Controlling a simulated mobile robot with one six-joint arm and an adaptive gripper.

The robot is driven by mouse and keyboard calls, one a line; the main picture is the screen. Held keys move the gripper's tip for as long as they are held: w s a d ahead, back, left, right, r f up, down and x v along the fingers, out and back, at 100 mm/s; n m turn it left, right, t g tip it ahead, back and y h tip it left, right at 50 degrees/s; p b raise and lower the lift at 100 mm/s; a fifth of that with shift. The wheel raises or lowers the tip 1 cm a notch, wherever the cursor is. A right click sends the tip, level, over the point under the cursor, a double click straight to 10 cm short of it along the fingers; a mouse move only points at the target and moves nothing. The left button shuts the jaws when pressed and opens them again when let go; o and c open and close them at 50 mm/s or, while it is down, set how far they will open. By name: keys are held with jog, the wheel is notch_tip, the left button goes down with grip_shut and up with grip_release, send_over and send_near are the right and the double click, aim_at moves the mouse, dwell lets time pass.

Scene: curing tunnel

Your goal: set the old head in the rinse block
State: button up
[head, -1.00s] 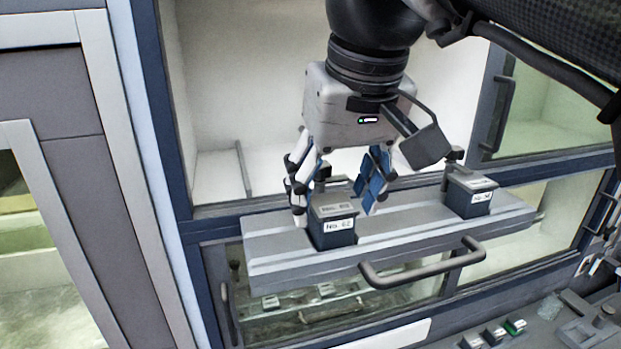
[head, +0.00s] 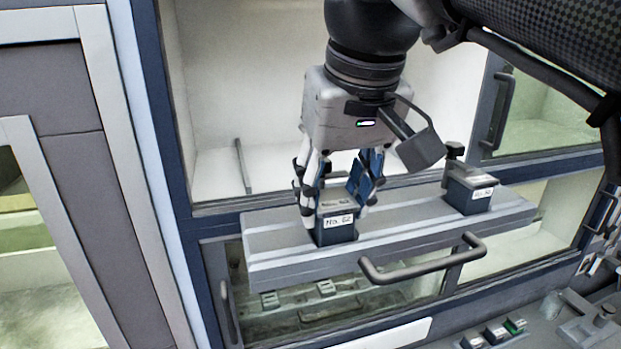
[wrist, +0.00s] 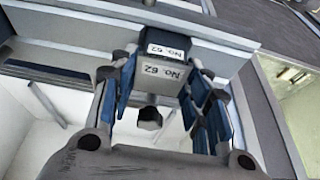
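A dark blue block-shaped head labelled No. 62 (head: 337,228) stands upright near the left end of a grey ledge (head: 280,250); it also shows in the wrist view (wrist: 165,65). My gripper (head: 336,208) is above it, pointing down, with its fingers (wrist: 163,88) on either side of the head. The fingers are close to its sides; I cannot tell whether they touch. A similar head (head: 469,192) sits near the ledge's right end beside a dark knob, its label too small to read surely. Neither is marked as old, and I cannot identify the rinse block.
A curved dark handle (head: 420,268) juts from the ledge's front. Behind is an open white chamber (head: 225,110); below, a glazed compartment holds small fittings (head: 325,287). Small blocks, one with green (head: 515,326), stand on the grey surface at the lower right.

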aim_at(334, 200)
jog(key=c, duration=0.7)
jog(key=shift+o, duration=0.2)
jog(key=shift+r, duration=0.1)
notch_tip(334, 200, up, 6)
jog(key=p, duration=0.6)
notch_tip(334, 200, up, 3)
jog(key=p, duration=0.3)
